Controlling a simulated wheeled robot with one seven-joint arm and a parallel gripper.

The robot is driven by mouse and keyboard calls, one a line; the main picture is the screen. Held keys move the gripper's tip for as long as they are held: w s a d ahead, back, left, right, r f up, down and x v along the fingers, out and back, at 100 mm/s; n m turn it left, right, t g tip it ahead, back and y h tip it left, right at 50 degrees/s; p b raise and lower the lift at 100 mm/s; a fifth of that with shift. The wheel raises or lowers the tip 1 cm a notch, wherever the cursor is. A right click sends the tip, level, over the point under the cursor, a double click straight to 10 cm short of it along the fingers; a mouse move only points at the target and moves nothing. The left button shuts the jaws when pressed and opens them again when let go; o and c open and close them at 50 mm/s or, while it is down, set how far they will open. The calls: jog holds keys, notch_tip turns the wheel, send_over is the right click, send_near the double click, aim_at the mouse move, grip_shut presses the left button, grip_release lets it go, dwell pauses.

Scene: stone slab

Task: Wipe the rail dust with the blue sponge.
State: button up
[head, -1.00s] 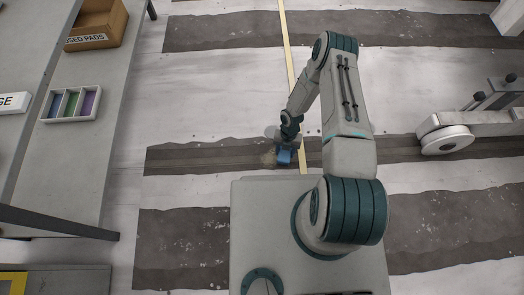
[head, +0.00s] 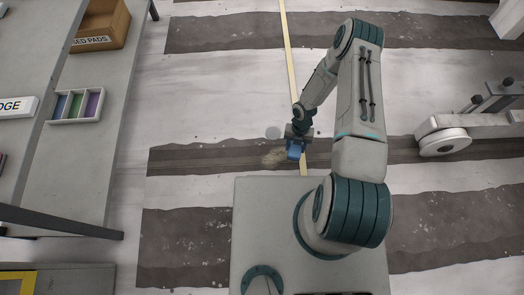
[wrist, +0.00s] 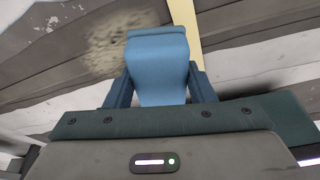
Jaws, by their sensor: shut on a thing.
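The blue sponge (head: 295,151) is held between the fingers of my gripper (head: 297,137), which is shut on it. In the wrist view the sponge (wrist: 160,58) stands out beyond the gripper (wrist: 160,88), with a dark blue finger on each side. A patch of tan, speckled dust (head: 272,157) lies on the dark grooved rail strip (head: 210,158), just left of the sponge. In the wrist view the dust (wrist: 112,45) shows left of the sponge. The sponge seems raised off the strip, but I cannot see its underside.
A table (head: 125,75) on the left bears a cardboard used-pads box (head: 105,28) and a white tray (head: 75,119) with coloured pads. A grey machine with a round wheel (head: 442,140) stands over the strip at right. A yellow line (head: 289,60) crosses the slab.

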jog(key=shift+r+p, duration=0.4)
jog(key=shift+r, duration=0.65)
